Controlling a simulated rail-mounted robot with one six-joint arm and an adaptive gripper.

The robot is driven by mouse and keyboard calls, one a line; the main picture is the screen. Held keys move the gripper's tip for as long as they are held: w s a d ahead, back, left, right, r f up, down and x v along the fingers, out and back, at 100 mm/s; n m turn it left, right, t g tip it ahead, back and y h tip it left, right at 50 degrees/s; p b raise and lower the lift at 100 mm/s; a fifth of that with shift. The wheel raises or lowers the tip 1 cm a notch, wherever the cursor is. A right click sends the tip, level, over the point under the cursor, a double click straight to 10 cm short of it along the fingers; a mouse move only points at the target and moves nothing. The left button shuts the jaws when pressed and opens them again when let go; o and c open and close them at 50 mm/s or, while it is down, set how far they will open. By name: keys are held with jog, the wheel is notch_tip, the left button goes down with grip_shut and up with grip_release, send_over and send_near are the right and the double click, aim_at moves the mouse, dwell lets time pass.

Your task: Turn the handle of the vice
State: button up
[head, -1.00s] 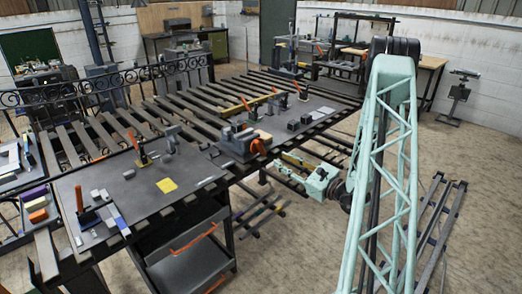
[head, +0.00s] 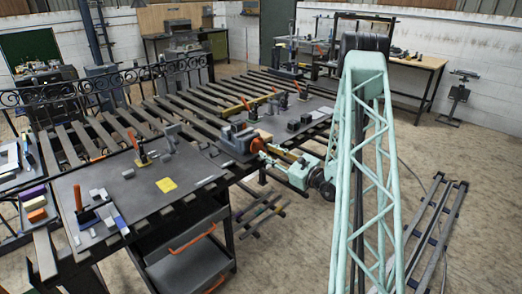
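The vice (head: 234,139) is a grey block-like tool with an orange part at its right end, standing on the right edge of the slatted metal table. Its handle is too small to make out clearly; the orange part (head: 257,144) is at that end. My mint-green gripper (head: 268,151) reaches in from the right, low at the table edge, with its fingertips right beside the orange part. I cannot tell whether they touch it or are around it. The finger opening is too small to read.
More clamps and dark blocks (head: 299,121) stand on the far plate. A metal rail frame (head: 435,228) lies on the floor at right. The floor between is largely clear.

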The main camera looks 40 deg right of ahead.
aim_at(263, 149)
jog(key=shift+w+a, duration=0.2)
jog(key=shift+w, duration=2.3)
grip_shut()
